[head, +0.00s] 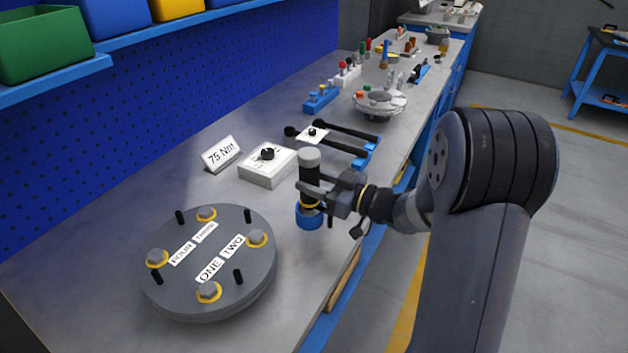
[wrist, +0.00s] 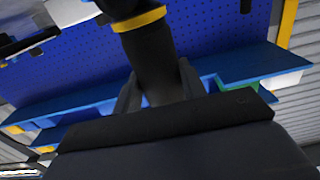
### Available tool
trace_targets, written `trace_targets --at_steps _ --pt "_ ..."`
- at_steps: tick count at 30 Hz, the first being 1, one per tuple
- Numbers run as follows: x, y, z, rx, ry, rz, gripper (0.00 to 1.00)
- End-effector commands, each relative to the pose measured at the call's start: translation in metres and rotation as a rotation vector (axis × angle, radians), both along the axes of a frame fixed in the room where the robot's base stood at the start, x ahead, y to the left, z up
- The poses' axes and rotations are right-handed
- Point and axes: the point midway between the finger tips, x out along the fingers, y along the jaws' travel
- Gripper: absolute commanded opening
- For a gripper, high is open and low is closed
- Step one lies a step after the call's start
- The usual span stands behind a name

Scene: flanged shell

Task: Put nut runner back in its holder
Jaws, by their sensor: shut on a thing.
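The nut runner (head: 310,168) is a black upright cylinder with a grey cap and a yellow band near its lower end. My gripper (head: 318,193) is shut on its body from the right. In the wrist view the nut runner (wrist: 155,62) lies between my two fingers, with its yellow band beyond them. A blue round holder (head: 309,218) is directly below it near the bench's front edge. The lower end meets or overlaps the holder's rim in the head view; I cannot tell whether it is inside or just above. The holder's opening is hidden.
A grey flanged disc (head: 212,285) with several bolts and labels lies to the left. Behind are a white box with a black knob (head: 267,165), a "75 Nm" sign (head: 221,154) and black-handled tools (head: 345,132). A blue pegboard (head: 150,110) backs the bench.

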Motion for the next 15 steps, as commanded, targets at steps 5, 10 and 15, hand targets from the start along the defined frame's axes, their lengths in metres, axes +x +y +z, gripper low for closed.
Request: trace_targets --at_steps 5,10,15 --pt "0.0002 0.0 -0.001 0.002 -0.004 0.0 0.43" --pt "0.0001 0.0 -0.0015 0.001 -0.002 0.0 0.57" --pt "0.0 0.0 -0.002 0.0 -0.001 0.0 0.65"
